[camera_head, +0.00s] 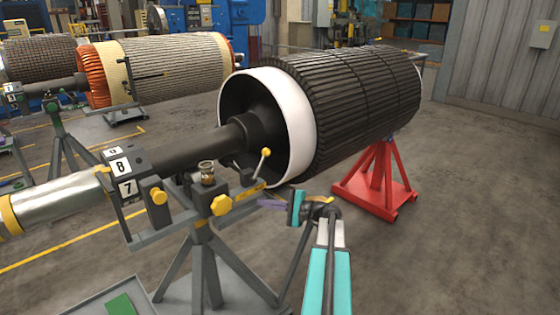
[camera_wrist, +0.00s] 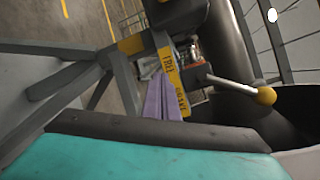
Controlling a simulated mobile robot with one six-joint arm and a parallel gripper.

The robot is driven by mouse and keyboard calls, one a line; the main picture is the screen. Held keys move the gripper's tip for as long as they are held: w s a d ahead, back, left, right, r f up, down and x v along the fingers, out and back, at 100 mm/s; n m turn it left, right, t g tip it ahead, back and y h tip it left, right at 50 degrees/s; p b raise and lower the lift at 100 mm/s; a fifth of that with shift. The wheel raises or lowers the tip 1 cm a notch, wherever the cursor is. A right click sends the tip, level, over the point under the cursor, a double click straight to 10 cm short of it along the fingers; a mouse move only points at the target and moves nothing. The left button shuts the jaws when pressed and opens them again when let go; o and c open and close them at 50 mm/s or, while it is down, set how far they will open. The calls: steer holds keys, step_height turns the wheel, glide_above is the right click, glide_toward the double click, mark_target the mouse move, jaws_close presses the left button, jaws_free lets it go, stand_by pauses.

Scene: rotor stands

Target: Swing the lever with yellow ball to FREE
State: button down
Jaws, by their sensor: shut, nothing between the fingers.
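The lever with the yellow ball (camera_head: 266,152) stands up from the grey stand, leaning slightly right in the head view. In the wrist view its pale rod runs right to the ball (camera_wrist: 265,96). My gripper (camera_head: 268,203) has purple fingers, shut and empty, beside the plate and below the ball. In the wrist view the fingers (camera_wrist: 164,98) overlap the plate's edge, apart from the ball; contact with the plate cannot be told.
A large dark rotor (camera_head: 355,100) with a white end ring (camera_head: 300,115) lies behind the lever. A yellow knob (camera_head: 221,205) and a small glass cup (camera_head: 207,172) are on the stand. A red stand (camera_head: 377,180) supports the rotor. Floor at the right is clear.

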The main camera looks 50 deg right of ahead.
mark_target(266, 153)
steer(key=s+d+r+m+t+h, duration=0.2)
steer(key=s+d+r, duration=0.5)
steer(key=d+r, duration=0.5)
steer(key=shift+s+r+t, duration=0.2)
steer(key=shift+r+t, duration=0.05)
steer(key=shift+t, duration=0.65)
steer(key=shift+w+a, duration=0.1)
steer(key=shift+p+x, duration=0.8)
steer(key=shift+x, duration=4.1)
steer(key=shift+a+r+n+b, duration=0.3)
steer(key=shift+r+n+b, duration=0.1)
steer(key=shift+n+b, duration=0.15)
steer(key=a+n+b, duration=0.1)
steer(key=a+r+n+g+b, duration=0.1)
steer(key=shift+w+r+n+b, duration=0.1)
steer(key=shift+r+n+b, duration=0.15)
steer(key=shift+b, duration=0.1)
steer(key=a+r+n+g+h+b, duration=0.1)
steer(key=a+n+g+b, duration=0.1)
steer(key=a+n+b, duration=0.6)
steer(key=shift+w+a+n+g+h, duration=0.35)
steer(key=shift+a+n, duration=0.65)
steer(key=shift+a, duration=0.55)
steer(key=shift+r, duration=0.15)
